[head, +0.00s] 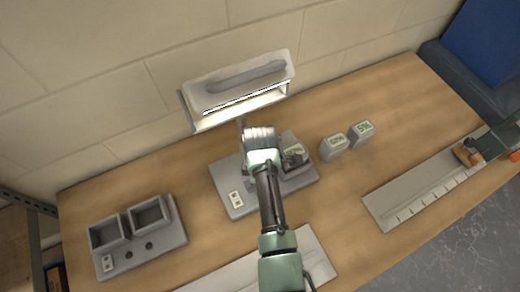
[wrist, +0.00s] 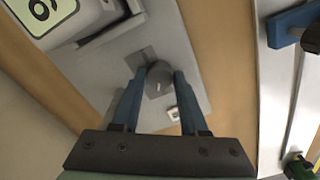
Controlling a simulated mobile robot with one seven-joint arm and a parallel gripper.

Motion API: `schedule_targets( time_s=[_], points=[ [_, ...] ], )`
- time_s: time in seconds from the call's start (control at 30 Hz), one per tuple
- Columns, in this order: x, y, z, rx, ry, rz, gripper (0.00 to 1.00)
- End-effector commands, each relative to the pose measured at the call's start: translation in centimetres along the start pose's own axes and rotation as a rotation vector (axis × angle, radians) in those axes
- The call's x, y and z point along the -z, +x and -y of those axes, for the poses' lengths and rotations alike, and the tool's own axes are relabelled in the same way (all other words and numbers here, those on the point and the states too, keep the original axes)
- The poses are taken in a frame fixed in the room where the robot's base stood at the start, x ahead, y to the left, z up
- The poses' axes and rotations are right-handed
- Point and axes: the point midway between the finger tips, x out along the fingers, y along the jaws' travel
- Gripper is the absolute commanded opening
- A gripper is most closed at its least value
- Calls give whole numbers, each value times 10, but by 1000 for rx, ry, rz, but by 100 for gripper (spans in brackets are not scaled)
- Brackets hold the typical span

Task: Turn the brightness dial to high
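In the wrist view the dial is a small dark grey round knob (wrist: 160,78) with a short white pointer mark. It sits on a light grey plate (wrist: 215,75). My gripper (wrist: 160,80) has its two blue fingers apart, one on each side of the knob. Small gaps seem to show between fingers and knob; contact is not clear. In the head view the same plate (head: 235,212) lies on the table under my arm, which hides the knob and my fingers. A lit lamp (head: 238,82) stands behind the plate.
A labelled grey block (head: 294,152) sits on the plate's right part, with two more blocks, one (head: 333,147) and another (head: 361,132), beside it. A two-tub station (head: 160,258) is at left. A long ruled plate (head: 415,203) is at right. Bare wood (head: 385,105) lies back right.

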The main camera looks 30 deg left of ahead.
Motion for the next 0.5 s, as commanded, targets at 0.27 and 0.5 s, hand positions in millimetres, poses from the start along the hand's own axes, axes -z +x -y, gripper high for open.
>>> schedule_targets(
  time_s=[0.27,0.5],
  points=[
    [0,0,0,0,0,0,0],
    [0,-1,0,1,15,-1,0]
  ],
)
